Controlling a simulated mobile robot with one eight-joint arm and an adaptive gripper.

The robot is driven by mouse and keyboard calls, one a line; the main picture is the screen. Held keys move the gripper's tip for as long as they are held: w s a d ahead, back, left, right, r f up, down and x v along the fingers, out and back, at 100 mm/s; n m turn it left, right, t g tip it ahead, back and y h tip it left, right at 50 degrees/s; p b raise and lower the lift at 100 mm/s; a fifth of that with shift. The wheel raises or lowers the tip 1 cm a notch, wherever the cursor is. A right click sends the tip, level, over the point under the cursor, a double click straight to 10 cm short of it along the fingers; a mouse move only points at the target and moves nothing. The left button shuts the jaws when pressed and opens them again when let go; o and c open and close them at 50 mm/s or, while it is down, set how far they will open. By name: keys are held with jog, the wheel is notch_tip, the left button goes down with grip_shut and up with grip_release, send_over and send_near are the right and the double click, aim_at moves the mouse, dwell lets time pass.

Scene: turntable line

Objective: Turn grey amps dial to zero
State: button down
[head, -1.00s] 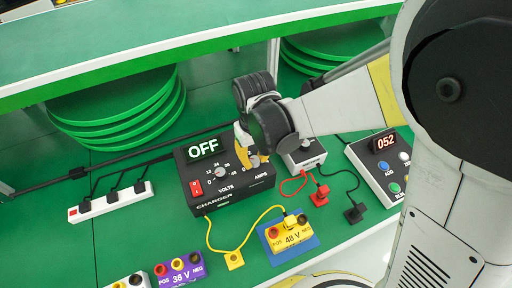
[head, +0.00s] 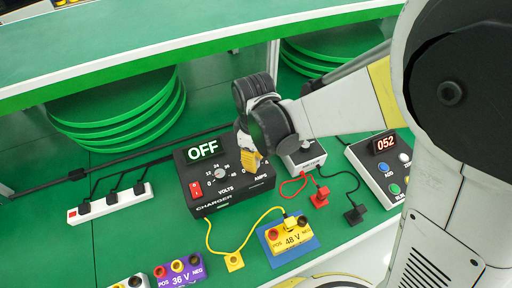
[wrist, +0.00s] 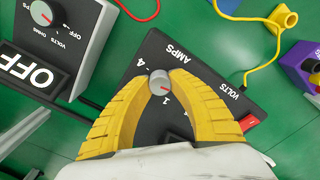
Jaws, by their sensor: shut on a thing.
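The black charger box (head: 232,194) stands on the green bench, with an OFF display (head: 203,149) and a red switch (head: 196,190). The grey amps dial (wrist: 158,82) sits on its top face, between the yellow fingertips in the wrist view; a short red mark on it points toward the lower right, near the printed 1. My gripper (wrist: 159,84) is shut on this dial, one finger on each side. In the head view my gripper (head: 250,160) covers the dial.
A grey meter box (head: 303,157) stands right of the charger. A yellow 48 V block (head: 290,236) on a blue mat and a purple 36 V block (head: 180,270) lie in front. A power strip (head: 110,203) is at left. A control panel (head: 380,165) is at right.

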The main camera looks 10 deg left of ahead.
dwell(0.5)
jog(key=c, duration=1.1)
grip_release()
jog(key=shift+c, duration=0.2)
notch_tip(320, 180, up, 12)
